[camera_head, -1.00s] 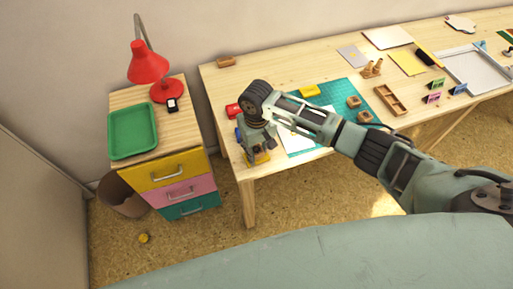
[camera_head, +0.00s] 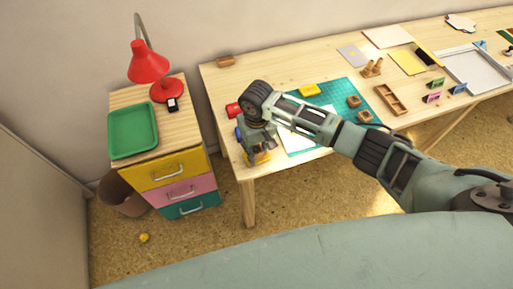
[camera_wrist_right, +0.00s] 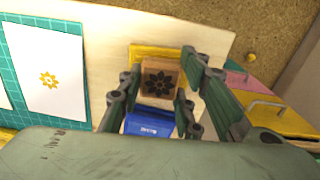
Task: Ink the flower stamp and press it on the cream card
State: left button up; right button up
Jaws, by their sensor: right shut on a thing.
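My right gripper (camera_head: 256,154) is low at the table's front left corner. In the right wrist view the gripper (camera_wrist_right: 162,92) is shut on the flower stamp (camera_wrist_right: 158,77), a wooden block with a dark flower on its top. A yellow inkpad (camera_wrist_right: 150,53) shows behind and partly under the stamp; I cannot tell whether they touch. A blue inkpad (camera_wrist_right: 147,124) lies just beside it. The cream card (camera_wrist_right: 45,70) lies on the green mat and bears a yellow flower mark; in the head view the card (camera_head: 297,142) is partly hidden by my arm. My left gripper is out of view.
A wooden tray (camera_head: 390,100) lies to the right. A drawer unit (camera_head: 178,172) stands left of the table.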

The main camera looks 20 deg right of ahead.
aim_at(257, 149)
jog(key=shift+s+f+p, duration=0.1)
jog(key=shift+p, duration=0.2)
dwell(1.2)
jog(key=shift+r+p, duration=0.65)
jog(key=shift+p, duration=0.2)
notch_tip(257, 149, up, 6)
jog(key=p, duration=0.6)
jog(key=shift+f, duration=0.2)
dwell(0.4)
